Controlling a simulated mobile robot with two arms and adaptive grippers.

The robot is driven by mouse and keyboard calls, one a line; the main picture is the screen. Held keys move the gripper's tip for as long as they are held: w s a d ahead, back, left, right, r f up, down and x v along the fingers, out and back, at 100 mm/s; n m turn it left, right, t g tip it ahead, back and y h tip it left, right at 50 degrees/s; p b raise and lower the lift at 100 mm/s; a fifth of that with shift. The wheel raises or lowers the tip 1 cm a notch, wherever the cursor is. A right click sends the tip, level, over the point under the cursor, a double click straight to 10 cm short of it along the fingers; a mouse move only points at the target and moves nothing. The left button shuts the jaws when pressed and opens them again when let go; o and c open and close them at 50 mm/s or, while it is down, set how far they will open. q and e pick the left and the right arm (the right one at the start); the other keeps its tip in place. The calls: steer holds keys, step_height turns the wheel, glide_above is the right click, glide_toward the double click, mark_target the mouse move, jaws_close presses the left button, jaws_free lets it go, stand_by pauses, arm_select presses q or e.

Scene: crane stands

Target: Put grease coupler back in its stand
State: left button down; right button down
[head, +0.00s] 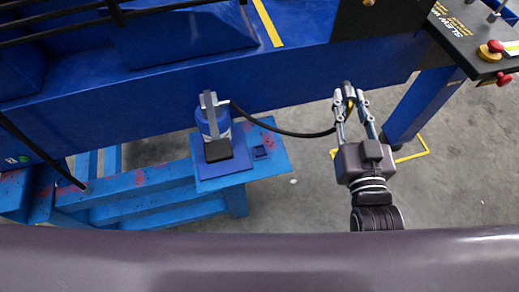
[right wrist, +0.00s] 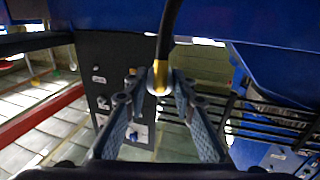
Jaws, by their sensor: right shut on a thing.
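My right gripper (head: 350,104) is shut on the grease coupler (head: 347,90), a small grey and brass fitting on a black hose. In the right wrist view the coupler's brass end (right wrist: 158,78) sits between my fingertips (right wrist: 157,92), with the hose (right wrist: 168,28) rising from it. The hose curves left to a blue and grey grease pump (head: 213,124) on a blue stand (head: 277,163). A small dark blue square holder (head: 261,152) is on the stand, right of the pump. The gripper is right of the stand, apart from it. My left gripper is out of view.
A large blue machine beam (head: 130,88) runs behind the stand and gripper. A blue leg (head: 425,105) stands right of the gripper. A black control panel (head: 470,35) with red buttons is at upper right. Open concrete floor (head: 300,195) lies between stand and gripper.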

steer(key=w+a+f+n+g+p, duration=0.1)
steer(key=a+f+n+g, duration=0.3)
steer(key=a+f+g, duration=0.2)
steer(key=w+a+f+n+g+p, duration=0.1)
steer(key=a+f+n+g+p, duration=0.1)
steer(key=a+f+n+g, duration=0.2)
steer(key=w+a+f+n+g+p, duration=0.1)
steer(key=a+f+n+g, duration=0.3)
steer(key=a+f+g, duration=0.4)
steer(key=shift+w+a+f+p, duration=0.2)
steer(key=shift+f, duration=0.25)
steer(key=shift+w+a+f+p, duration=0.15)
steer(key=shift+w+a+f, duration=0.05)
steer(key=shift+f, duration=0.5)
stand_by(0.5)
steer(key=shift+r, duration=0.1)
stand_by(0.4)
steer(key=shift+p, duration=0.55)
steer(key=shift+f, duration=0.2)
